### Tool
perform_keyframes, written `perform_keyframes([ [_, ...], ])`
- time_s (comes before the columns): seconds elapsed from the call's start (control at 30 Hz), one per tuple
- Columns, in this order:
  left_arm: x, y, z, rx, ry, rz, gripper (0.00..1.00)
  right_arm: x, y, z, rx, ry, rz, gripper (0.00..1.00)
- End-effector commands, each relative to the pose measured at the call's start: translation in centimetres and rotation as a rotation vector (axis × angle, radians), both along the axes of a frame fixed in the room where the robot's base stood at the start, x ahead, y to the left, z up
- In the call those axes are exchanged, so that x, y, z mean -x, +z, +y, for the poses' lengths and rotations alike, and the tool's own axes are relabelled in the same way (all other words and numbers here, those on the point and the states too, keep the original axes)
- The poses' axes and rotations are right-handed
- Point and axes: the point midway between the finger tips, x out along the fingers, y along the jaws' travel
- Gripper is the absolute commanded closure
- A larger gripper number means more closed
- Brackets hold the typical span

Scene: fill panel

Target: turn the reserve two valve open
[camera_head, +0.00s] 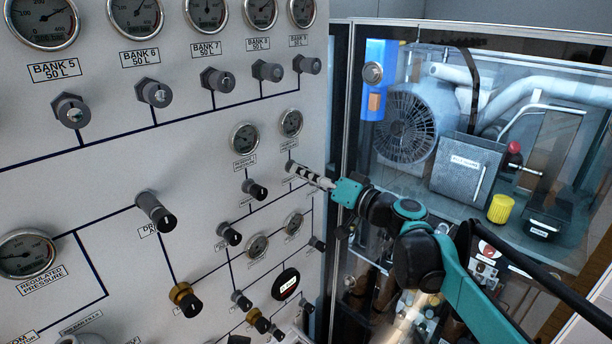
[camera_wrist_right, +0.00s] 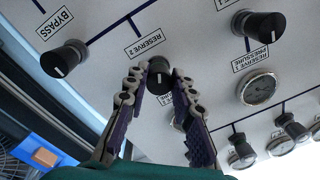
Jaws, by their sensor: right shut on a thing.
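The reserve two valve is a small dark round knob (camera_wrist_right: 159,66) on the pale panel, next to a label reading RESERVE 2 (camera_wrist_right: 145,42) in the right wrist view. My right gripper (camera_wrist_right: 160,74) has its two fingers on either side of this knob and is shut on it. In the head view the right gripper (camera_head: 298,170) reaches the panel from the right, and the knob is mostly hidden by the fingertips. How far the knob is turned is too small to tell. My left gripper is not in view.
The bypass knob (camera_wrist_right: 64,58) and the reserve pressure gauge (camera_wrist_right: 258,88) are close by on the panel. Several other knobs and gauges cover the panel. A glass-fronted cabinet with a compressor fan (camera_head: 405,127) stands to the right of the panel.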

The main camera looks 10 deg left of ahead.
Motion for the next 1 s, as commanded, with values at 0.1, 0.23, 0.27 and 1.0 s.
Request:
perform_keyframes([
  [0.1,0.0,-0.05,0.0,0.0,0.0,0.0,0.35,0.03,-0.12,0.01,0.034,0.002,-0.049,1.0],
  [0.23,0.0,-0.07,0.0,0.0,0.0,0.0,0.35,0.04,-0.14,0.01,0.058,0.002,-0.084,1.0],
  [0.27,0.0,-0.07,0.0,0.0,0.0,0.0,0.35,0.04,-0.14,0.01,0.062,0.002,-0.091,1.0],
  [1.0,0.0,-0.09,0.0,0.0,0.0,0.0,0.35,0.06,-0.15,0.03,0.079,0.002,-0.117,0.55],
])
